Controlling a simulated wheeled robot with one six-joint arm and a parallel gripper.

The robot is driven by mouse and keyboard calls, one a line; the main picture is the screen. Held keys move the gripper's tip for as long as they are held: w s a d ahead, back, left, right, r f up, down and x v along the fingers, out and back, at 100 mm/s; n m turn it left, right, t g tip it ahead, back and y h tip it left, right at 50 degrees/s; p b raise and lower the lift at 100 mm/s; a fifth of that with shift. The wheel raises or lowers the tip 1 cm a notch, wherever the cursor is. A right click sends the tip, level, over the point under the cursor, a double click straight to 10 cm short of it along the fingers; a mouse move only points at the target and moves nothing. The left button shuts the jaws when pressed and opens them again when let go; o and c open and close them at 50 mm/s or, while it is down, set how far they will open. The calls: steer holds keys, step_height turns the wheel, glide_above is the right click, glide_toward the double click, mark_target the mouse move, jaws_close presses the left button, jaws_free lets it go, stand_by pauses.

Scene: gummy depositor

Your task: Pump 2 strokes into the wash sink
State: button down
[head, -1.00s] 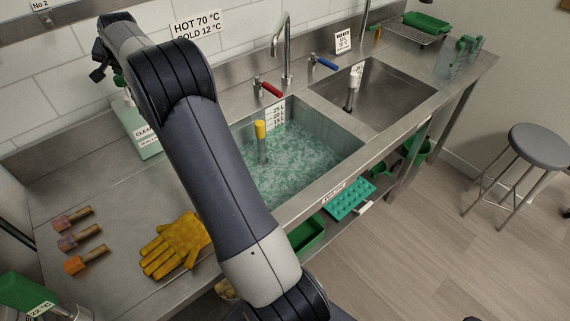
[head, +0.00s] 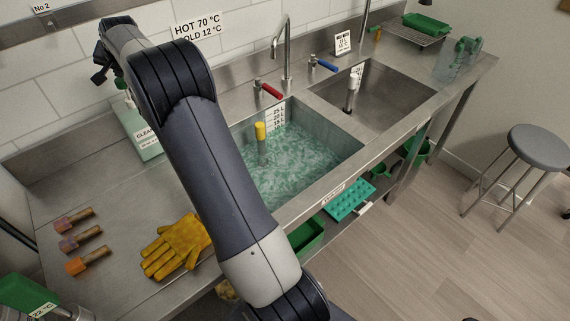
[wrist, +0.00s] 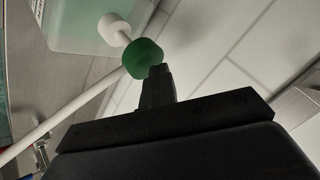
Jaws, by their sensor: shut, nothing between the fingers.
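The cleaner jug (head: 146,140), pale with a white label, stands on the counter left of the wash sink, partly behind my arm. In the wrist view its translucent body (wrist: 75,22) shows with a white collar (wrist: 113,28), a green pump head (wrist: 142,58) and a long white spout (wrist: 55,122). My gripper (wrist: 158,72) is shut and empty, its tips right at the green pump head; whether they touch is unclear. The wash sink (head: 345,143) holds foamy teal water, with a yellow-topped standpipe (head: 261,132) and a litre scale (head: 277,117).
Red (head: 271,89) and blue (head: 325,63) tap levers stand behind the sinks. An empty second basin (head: 390,90) is to the right. Tiled wall stands close behind the jug.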

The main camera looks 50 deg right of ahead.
steer(key=shift+f, duration=0.1)
step_height(320, 180, up, 5)
steer(key=p, duration=0.4)
steer(key=shift+f, duration=0.2)
steer(key=shift+r+p, duration=0.35)
steer(key=shift+r, duration=0.45)
stand_by(1.8)
